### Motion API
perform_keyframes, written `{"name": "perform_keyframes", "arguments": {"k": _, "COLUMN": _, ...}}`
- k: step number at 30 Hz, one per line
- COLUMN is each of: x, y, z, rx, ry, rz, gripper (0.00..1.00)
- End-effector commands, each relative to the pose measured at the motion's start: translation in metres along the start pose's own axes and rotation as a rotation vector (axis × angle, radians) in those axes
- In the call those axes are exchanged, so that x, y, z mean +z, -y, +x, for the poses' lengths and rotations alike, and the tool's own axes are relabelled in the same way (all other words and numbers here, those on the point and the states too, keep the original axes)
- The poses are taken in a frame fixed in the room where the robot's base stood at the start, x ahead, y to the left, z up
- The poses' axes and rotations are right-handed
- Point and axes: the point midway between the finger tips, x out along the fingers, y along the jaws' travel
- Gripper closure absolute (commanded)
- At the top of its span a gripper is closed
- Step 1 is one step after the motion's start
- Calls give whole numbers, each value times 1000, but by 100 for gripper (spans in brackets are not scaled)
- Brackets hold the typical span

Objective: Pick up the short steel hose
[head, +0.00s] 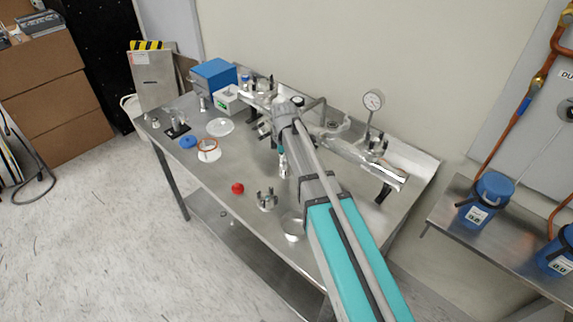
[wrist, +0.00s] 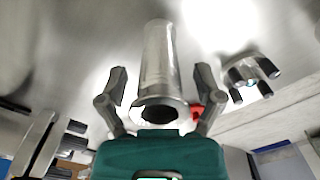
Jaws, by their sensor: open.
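The short steel hose (wrist: 158,55) is a shiny metal cylinder with a wider flanged end. In the wrist view its flanged, open end is nearest the camera, and its body runs up between the fingers. My gripper (wrist: 161,85) is open, with one finger on each side of the hose and visible gaps to it. In the head view my gripper (head: 281,152) is over the middle of the steel bench, with the hose (head: 283,168) at it, small and partly hidden by my arm. I cannot tell whether the hose rests on the bench.
A red ball (head: 237,188) and a pronged metal part (head: 267,200) are on the bench (head: 222,170) near its front. A long steel tube assembly (head: 365,162) with a gauge (head: 373,100) is at the back. Blue box (head: 220,75) and small parts are at the left.

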Motion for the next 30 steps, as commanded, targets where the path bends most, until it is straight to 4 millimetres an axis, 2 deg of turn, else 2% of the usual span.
{"name": "perform_keyframes", "arguments": {"k": 2, "x": 0, "y": 0, "z": 0, "rx": 0, "ry": 0, "rz": 0, "gripper": 16}}
{"name": "perform_keyframes", "arguments": {"k": 3, "x": 0, "y": 0, "z": 0, "rx": 0, "ry": 0, "rz": 0, "gripper": 19}}
{"name": "perform_keyframes", "arguments": {"k": 16, "x": 0, "y": 0, "z": 0, "rx": 0, "ry": 0, "rz": 0, "gripper": 99}}
{"name": "perform_keyframes", "arguments": {"k": 30, "x": 0, "y": 0, "z": -3, "rx": 0, "ry": 0, "rz": 1, "gripper": 100}}
